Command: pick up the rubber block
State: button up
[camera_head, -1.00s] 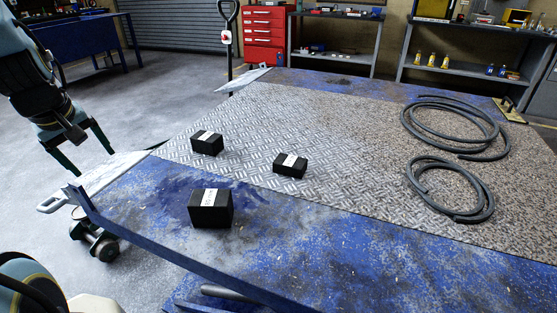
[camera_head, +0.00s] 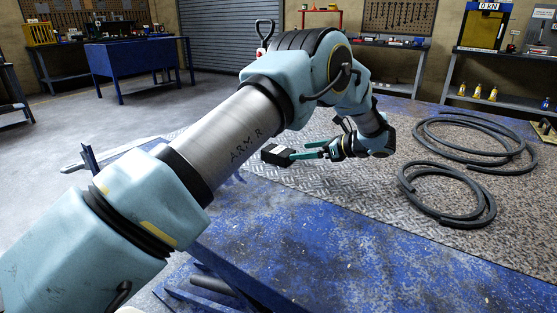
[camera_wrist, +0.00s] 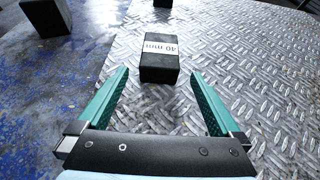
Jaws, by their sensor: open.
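A black block (camera_wrist: 160,69) with a white "40 mm" label lies on the ribbed metal plate, just ahead of my gripper (camera_wrist: 159,76) in the wrist view. My gripper is open, its two green fingers pointing toward the block with one on each side of it in the picture. Bare plate shows between each finger and the block. In the head view this block (camera_head: 275,155) shows at the tips of my gripper (camera_head: 297,150). Two similar black blocks show in the wrist view, one at the upper left (camera_wrist: 46,16) and one cut off at the top (camera_wrist: 163,3).
The ribbed plate (camera_head: 345,188) lies on a worn blue table (camera_head: 300,250). Two coiled dark hoses (camera_head: 455,215) lie on the plate at the right. My arm hides much of the table's left part in the head view. Shelves (camera_head: 500,100) stand behind.

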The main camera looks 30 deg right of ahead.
aim_at(280, 150)
jog(key=x, duration=0.4)
jog(key=shift+w+a+p, duration=0.2)
jog(key=shift+w+p, duration=0.15)
jog(key=shift+w, duration=0.05)
jog(key=w, duration=0.1)
jog(key=w+a+p, duration=0.1)
jog(key=w+a, duration=0.1)
jog(key=w, duration=0.1)
jog(key=shift+w+a+f, duration=0.1)
jog(key=shift+a+f, duration=0.1)
jog(key=shift+f, duration=0.1)
jog(key=shift+w+a+f, duration=0.15)
jog(key=shift+w+f, duration=0.1)
jog(key=shift+w, duration=0.1)
jog(key=shift+c, duration=0.2)
jog(key=c, duration=1.5)
